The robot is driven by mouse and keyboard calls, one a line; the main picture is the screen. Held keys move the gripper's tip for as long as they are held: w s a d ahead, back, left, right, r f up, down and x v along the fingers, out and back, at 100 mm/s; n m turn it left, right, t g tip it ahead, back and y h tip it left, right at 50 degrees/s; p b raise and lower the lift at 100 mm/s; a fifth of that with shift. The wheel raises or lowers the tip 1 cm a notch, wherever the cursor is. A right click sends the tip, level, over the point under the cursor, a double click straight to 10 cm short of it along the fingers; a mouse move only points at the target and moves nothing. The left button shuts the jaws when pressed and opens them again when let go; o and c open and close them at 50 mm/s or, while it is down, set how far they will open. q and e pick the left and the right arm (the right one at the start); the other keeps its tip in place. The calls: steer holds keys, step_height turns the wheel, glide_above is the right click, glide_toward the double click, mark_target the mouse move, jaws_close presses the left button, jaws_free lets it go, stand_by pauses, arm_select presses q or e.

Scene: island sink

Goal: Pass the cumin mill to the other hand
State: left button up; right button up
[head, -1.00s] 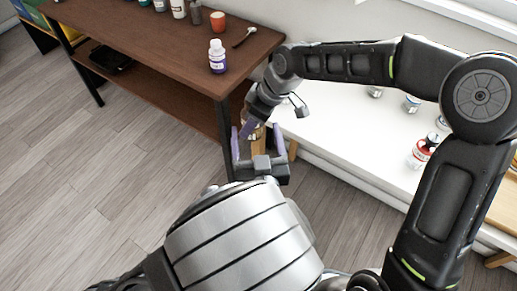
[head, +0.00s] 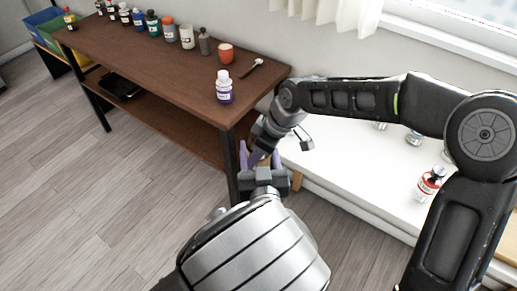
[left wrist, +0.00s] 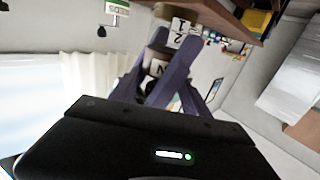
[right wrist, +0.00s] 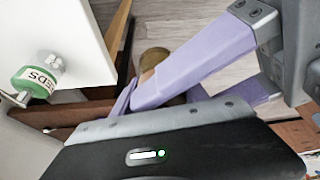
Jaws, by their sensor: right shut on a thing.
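The cumin mill (right wrist: 155,58) shows as a brown-olive cylinder in the right wrist view, partly hidden by purple fingers. In the left wrist view a pale label with an "N" (left wrist: 158,68) shows on it between the fingers. My right gripper (head: 257,151), on the arm from the right, is shut on the mill. My left gripper (head: 260,157) is open, its purple fingers apart on either side of the mill. Whether its fingers touch the mill is hidden. In the head view the mill is mostly covered by the grippers.
A brown shelf table (head: 170,66) stands at left with a purple-labelled bottle (head: 223,88), a orange cup (head: 226,54), a spoon (head: 252,67) and several bottles. A white bench (head: 340,165) at right holds a red-labelled jar (head: 429,184). The table corner is close to the grippers.

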arm_select(q)
steer(key=c, duration=0.9)
steer(key=shift+c, duration=0.5)
arm_select(e)
steer(key=o, duration=1.6)
steer(key=shift+c, duration=0.2)
steer(key=v, duration=1.2)
